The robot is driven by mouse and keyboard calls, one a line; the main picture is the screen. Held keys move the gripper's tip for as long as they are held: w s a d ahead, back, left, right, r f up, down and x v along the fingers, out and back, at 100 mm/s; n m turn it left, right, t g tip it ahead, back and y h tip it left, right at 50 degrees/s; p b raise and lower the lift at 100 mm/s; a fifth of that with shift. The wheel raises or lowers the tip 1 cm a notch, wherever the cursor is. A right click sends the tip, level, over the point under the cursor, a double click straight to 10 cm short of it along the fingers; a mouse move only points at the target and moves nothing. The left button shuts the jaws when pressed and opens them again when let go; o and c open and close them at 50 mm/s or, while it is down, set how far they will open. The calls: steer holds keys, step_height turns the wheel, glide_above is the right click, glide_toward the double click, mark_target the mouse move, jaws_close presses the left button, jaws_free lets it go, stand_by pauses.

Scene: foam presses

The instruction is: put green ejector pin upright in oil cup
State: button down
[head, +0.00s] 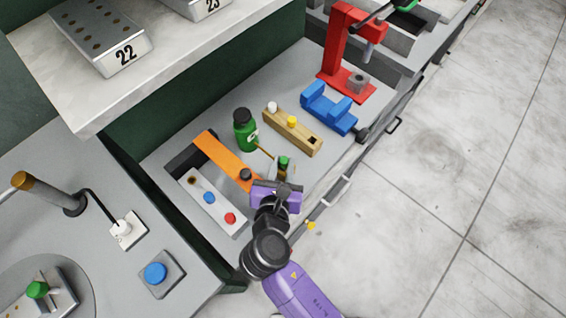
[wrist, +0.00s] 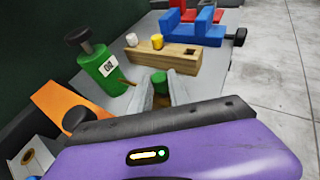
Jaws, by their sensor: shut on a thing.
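My gripper (head: 283,173) is above the grey bench, its fingers pointing away from me. In the wrist view its two grey fingers (wrist: 161,90) are shut on the green ejector pin (wrist: 159,78), whose green head shows between the fingertips. The green head also shows in the head view (head: 284,160). The pin's lower part is hidden, so I cannot tell what it touches. Something brown shows between the fingers below the head. I cannot clearly make out an oil cup. A green oil bottle (head: 246,135) with a black cap and thin brown spout stands left of the gripper.
A wooden block (head: 292,132) with white and yellow pins and a square hole lies beyond the gripper. An orange bar (head: 222,156) and a pale block (head: 211,203) with blue and red pins lie left. A blue cradle (head: 328,110) and red press (head: 336,50) stand behind.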

steer(key=c, duration=1.2)
jaws_free()
steer(key=shift+o, duration=0.2)
steer(key=v, duration=0.7)
steer(key=shift+s+b, duration=0.4)
steer(key=shift+w+r, duration=0.1)
steer(key=shift+r, duration=0.05)
